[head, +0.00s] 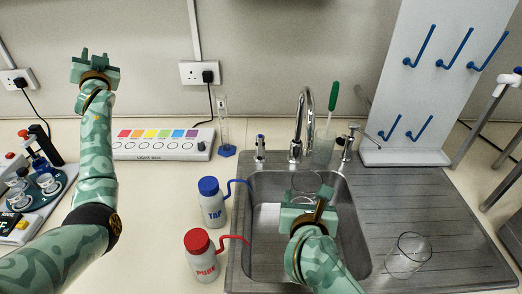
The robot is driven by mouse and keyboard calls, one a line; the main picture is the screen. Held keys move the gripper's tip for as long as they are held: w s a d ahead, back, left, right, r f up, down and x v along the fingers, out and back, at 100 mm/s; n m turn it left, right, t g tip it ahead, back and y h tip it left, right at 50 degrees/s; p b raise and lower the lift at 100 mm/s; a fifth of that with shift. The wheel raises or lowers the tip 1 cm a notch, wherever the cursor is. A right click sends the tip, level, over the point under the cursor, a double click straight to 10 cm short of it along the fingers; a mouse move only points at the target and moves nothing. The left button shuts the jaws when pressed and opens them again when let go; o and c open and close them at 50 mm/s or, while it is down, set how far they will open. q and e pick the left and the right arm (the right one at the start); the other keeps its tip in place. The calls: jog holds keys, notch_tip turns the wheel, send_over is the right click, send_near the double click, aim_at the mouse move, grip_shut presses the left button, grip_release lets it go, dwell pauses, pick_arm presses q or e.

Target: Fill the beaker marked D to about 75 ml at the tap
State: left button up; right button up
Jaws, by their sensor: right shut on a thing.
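My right gripper (311,203) is in the sink basin, shut on a clear glass beaker (306,181). The beaker's rim shows just beyond the jaws, below the spout of the chrome swan-neck tap (303,120). My gripper hides most of this beaker, and I see no letter or water level on it. Another clear glass beaker (408,257) stands on the draining board at the right; I cannot read a mark on it. My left gripper (95,55) is raised at the upper left, its fingers apart and empty.
The steel sink (258,222) has a tap handle on each side. Blue-capped TAP (213,206) and red-capped PURE (203,262) wash bottles stand left of it. A light box (160,145), measuring cylinder (224,130) and pegboard (425,100) stand behind. The draining board (440,205) is mostly clear.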

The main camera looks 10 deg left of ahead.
pick_arm(q)
jog(key=w+d+f+g+h, duration=0.35)
jog(key=d+f, duration=0.35)
jog(key=d, duration=0.4)
jog(key=g+h, duration=0.6)
jog(key=g, duration=0.3)
send_near(260, 152)
jog(key=x, duration=0.8)
jog(key=shift+w+f, duration=0.1)
jog(key=shift+f, duration=0.3)
grip_shut()
